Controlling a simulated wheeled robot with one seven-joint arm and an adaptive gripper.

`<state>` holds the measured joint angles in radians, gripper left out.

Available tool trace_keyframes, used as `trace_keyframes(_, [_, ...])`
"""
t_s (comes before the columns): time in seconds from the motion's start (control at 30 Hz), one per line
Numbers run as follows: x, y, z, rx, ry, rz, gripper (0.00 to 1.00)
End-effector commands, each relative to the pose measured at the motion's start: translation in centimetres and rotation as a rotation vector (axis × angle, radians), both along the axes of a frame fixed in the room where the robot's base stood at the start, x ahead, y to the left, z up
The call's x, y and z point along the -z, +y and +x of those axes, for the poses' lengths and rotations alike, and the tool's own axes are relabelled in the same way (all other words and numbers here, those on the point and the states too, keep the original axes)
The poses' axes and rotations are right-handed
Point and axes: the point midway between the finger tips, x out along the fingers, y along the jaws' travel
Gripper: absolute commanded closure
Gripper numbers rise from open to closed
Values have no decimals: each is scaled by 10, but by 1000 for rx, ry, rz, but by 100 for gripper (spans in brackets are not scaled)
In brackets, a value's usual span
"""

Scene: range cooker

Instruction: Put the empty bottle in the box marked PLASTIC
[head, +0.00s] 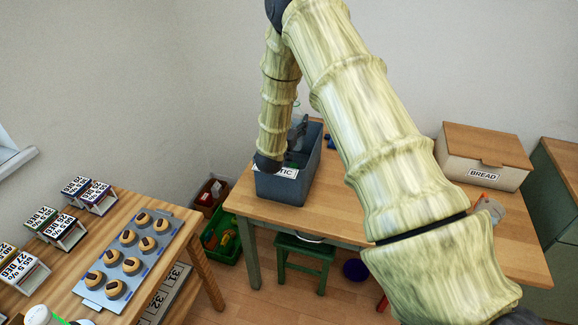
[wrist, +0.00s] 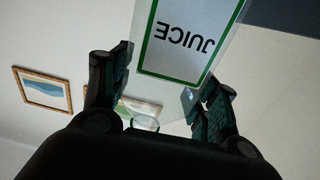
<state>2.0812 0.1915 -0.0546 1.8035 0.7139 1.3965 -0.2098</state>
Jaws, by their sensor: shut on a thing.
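The bottle is clear with a green-edged white label reading JUICE (wrist: 190,38), upside down in the wrist view. My gripper (wrist: 160,82) is shut on the bottle, with one dark finger on each side of it. In the head view the clear bottle (head: 298,132) shows over the opening of a blue-grey box (head: 296,188). The box stands on the wooden table, and its front label is partly covered by my wrist, leaving "TIC" readable. My fingers are mostly hidden in the head view, and I cannot tell how deep the bottle sits.
A BREAD box (head: 484,158) stands at the table's right end, with a grey item (head: 490,207) in front of it. A green stool (head: 302,258) is under the table. A green crate (head: 222,238) is on the floor. A counter (head: 165,255) with a muffin tray is at left.

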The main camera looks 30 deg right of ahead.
Motion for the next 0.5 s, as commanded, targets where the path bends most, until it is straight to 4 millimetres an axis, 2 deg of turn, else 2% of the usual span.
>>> trace_keyframes(0.3, [35, -2, -1, 3, 1, 0, 66])
trace_keyframes(0.5, [45, -3, -2, 4, 0, 0, 66])
